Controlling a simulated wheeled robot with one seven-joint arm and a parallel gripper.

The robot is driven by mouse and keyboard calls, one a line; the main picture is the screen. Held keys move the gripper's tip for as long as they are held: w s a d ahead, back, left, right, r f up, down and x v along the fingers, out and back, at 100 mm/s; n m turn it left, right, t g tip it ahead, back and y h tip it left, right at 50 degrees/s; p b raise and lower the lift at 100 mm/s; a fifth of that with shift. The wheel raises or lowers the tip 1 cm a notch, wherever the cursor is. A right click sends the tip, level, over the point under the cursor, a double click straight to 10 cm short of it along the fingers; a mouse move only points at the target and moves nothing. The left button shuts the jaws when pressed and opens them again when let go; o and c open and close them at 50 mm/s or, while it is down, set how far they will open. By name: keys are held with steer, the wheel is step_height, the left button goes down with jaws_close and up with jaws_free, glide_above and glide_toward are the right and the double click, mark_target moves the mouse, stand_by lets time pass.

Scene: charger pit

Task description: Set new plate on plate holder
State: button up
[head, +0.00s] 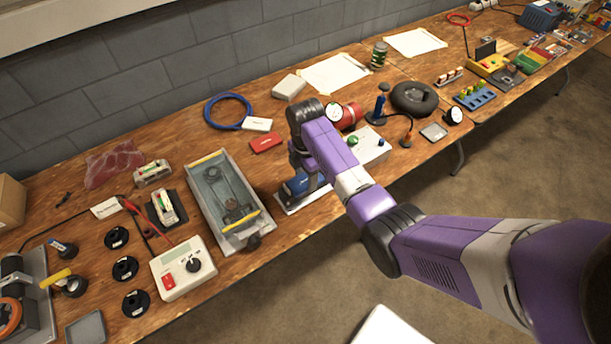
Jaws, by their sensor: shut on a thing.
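My gripper (299,166) hangs below my wrist over the middle of the near table and is mostly hidden by my arm. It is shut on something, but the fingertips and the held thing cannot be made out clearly. A blue body with a flat silvery plate-like edge (306,204) shows just below it, and I cannot tell whether this edge is held or rests on the table. A small square grey plate (433,131) lies right of the white box, and another grey square (85,328) lies at the front left. I cannot tell which thing is the plate holder.
A long grey tray (247,235) stands left of my gripper. A white box with a green button (373,146) and a red cylinder (347,117) are on its right. A white meter (183,268) and black spools (125,269) crowd the left. Bare wood shows near the front edge.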

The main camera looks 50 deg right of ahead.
mark_target(306, 180)
steer(key=shift+f, duration=0.25)
steer(key=o, duration=1.5)
steer(key=shift+r+b, duration=0.4)
steer(key=shift+r, duration=3.55)
